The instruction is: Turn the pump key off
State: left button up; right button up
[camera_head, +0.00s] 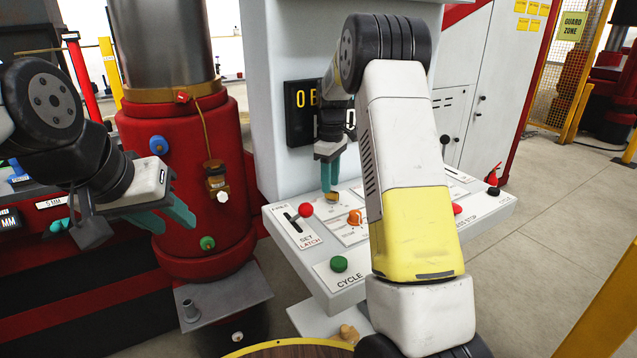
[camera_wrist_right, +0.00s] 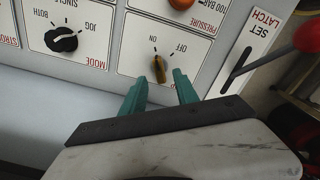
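The pump key (camera_wrist_right: 159,68) is a small brass-coloured key on a white panel plate marked ON and OFF, shown upside down in the right wrist view. Its far end lies close to the ON mark. It also shows in the head view (camera_head: 331,198), below my right gripper (camera_head: 331,185). In the right wrist view my right gripper (camera_wrist_right: 159,83) is open, with one teal fingertip on each side of the key; gaps show beside it. My left gripper (camera_head: 178,226) is open and empty, left of the panel and in front of the red cylinder.
The console (camera_head: 350,290) carries a red-knobbed latch lever (camera_head: 305,210), an orange pressure knob (camera_head: 355,217), a green cycle button (camera_head: 339,264) and a black mode knob (camera_wrist_right: 63,40). A red cylinder (camera_head: 190,240) stands left. My right arm hides part of the console.

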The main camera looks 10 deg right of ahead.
aim_at(332, 195)
jog(key=shift+f, duration=1.1)
jog(key=shift+c, duration=0.3)
grip_shut()
